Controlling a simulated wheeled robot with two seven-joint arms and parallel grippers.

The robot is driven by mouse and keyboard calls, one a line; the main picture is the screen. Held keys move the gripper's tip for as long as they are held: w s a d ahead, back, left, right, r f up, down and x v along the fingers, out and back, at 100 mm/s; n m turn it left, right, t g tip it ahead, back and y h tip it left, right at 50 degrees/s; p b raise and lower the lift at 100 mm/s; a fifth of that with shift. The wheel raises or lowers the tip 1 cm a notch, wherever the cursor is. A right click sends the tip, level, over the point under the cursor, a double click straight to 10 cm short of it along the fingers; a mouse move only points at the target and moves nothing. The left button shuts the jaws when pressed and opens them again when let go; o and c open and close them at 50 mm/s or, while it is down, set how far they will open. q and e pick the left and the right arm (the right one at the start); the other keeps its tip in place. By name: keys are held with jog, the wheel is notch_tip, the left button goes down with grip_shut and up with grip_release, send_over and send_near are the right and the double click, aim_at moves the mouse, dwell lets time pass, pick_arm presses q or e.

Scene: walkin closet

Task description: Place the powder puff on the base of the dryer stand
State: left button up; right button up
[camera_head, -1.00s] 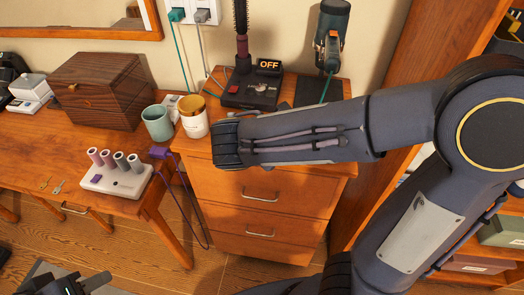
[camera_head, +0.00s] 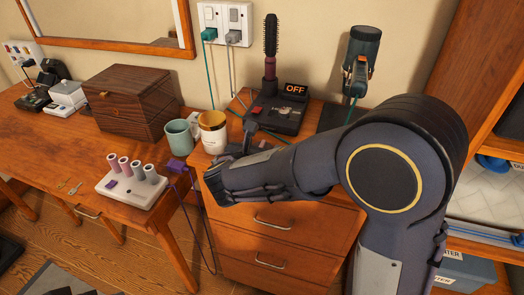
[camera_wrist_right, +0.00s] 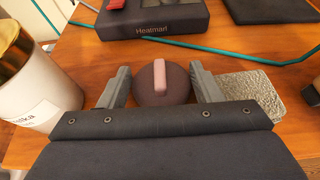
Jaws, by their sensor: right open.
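The powder puff (camera_wrist_right: 152,90) is a dark brown round pad with a pink strap on top. It lies on the wooden cabinet top in the right wrist view. My right gripper (camera_wrist_right: 161,76) is open, with one finger on each side of the puff. In the head view my right gripper (camera_head: 238,150) is low over the cabinet's front left, and the puff is hidden there. The dryer stand (camera_head: 360,68) holds a dark teal dryer upright at the back right of the cabinet. Its flat dark base (camera_head: 333,115) also shows in the right wrist view (camera_wrist_right: 264,9). My left gripper is out of view.
The heater box (camera_head: 275,115) with a round brush is behind. A teal cable (camera_wrist_right: 215,52) crosses between puff and stand.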

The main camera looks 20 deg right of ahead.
jog(key=shift+d, duration=0.1)
jog(key=c, duration=0.7)
jog(key=shift+o, duration=0.2)
